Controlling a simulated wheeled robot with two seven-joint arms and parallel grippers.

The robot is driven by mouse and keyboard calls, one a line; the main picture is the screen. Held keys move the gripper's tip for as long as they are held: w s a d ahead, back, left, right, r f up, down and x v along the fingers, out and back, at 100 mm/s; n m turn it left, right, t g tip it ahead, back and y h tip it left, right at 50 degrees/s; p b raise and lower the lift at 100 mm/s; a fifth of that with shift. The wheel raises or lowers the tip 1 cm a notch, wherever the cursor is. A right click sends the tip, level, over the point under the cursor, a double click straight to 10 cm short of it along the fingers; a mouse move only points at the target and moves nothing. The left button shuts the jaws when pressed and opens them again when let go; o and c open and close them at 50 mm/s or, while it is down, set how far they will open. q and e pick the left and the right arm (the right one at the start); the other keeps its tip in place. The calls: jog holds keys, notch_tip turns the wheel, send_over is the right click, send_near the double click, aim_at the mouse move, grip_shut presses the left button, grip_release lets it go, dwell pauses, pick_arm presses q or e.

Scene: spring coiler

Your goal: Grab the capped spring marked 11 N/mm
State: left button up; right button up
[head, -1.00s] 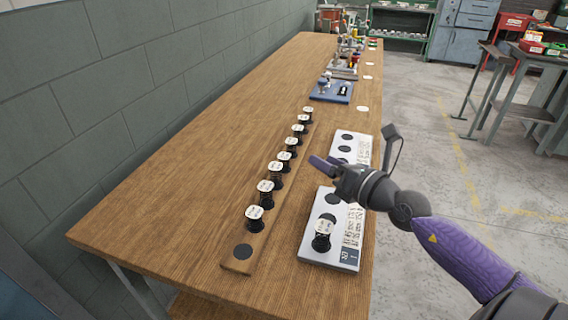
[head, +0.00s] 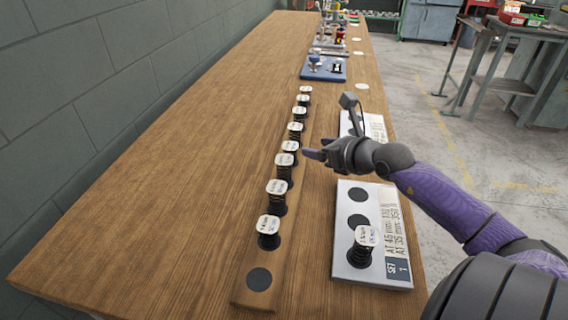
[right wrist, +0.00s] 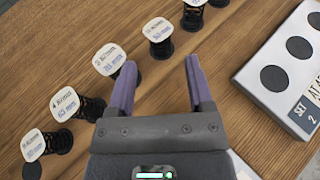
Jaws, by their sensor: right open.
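A row of capped springs, black coils with white printed caps, stands on a long wooden rack (head: 258,302). The cap printing is too small or blurred to tell surely which one reads 11 N/mm. My right gripper (head: 306,154) is beside the middle of the row, on its right side. In the right wrist view its two purple fingers (right wrist: 160,63) are open with nothing between them. One capped spring (right wrist: 110,59) stands just left of the left finger, and another capped spring (right wrist: 158,31) stands ahead of the gap. My left gripper is not in view.
A white SET 1 tray (head: 347,207) holds one capped spring (head: 363,245). A white SET 2 tray (right wrist: 252,71) with empty dark round spots lies right of my gripper. A blue fixture (head: 322,70) stands farther back. The table is clear left of the rack.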

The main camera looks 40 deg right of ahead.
aim_at(291, 146)
jog(key=shift+f+b, duration=0.3)
jog(key=shift+f, duration=0.5)
jog(key=b+x, duration=0.3)
jog(key=x, duration=0.2)
jog(key=shift+w, duration=0.15)
jog(key=b+x, duration=0.2)
jog(key=x, duration=0.1)
jog(key=shift+w+a, duration=0.1)
jog(key=shift+a, duration=0.05)
jog(key=shift+w+f+b, duration=0.2)
jog(key=shift+w+b, duration=0.1)
jog(key=shift+w, duration=0.4)
pick_arm(q)
notch_tip(291, 146, down, 7)
jog(key=s, duration=0.1)
jog(key=shift+s+a+g, duration=0.15)
jog(key=shift+a+g, duration=0.1)
jog(key=shift+g, duration=0.15)
pick_arm(e)
jog(key=c, duration=0.6)
pick_arm(q)
jog(key=shift+s+a+r, duration=0.15)
jog(key=shift+s, duration=0.4)
pick_arm(e)
grip_shut()
jog(key=shift+r, duration=0.1)
